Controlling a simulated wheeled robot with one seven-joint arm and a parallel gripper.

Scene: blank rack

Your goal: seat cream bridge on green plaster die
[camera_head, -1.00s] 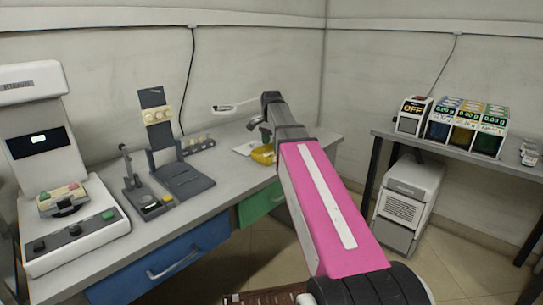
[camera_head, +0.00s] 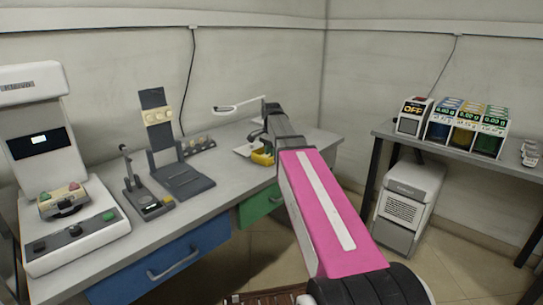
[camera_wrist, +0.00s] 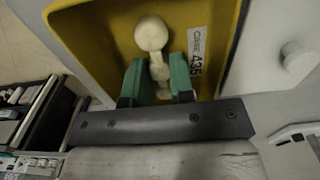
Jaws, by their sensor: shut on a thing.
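My gripper (camera_wrist: 160,82) has green fingers and is shut on the cream bridge (camera_wrist: 151,34), a pale knobbed piece between and beyond the fingertips. The bridge is inside or just over a yellow tray (camera_wrist: 86,38) labelled "CASE 435"; contact with its floor is unclear. In the head view the yellow tray (camera_head: 262,158) sits at the bench's right end, partly behind my arm, and the bridge is hidden. A green die (camera_head: 45,197), likely the plaster one, stands beside a pinkish die on a cream block (camera_head: 63,204) on the white machine at left.
The white machine (camera_head: 55,150) fills the bench's left end. A small dark press (camera_head: 140,185) and a dark upright stand (camera_head: 165,140) with cream pieces stand mid-bench. A side table (camera_head: 450,145) with coloured boxes is at right.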

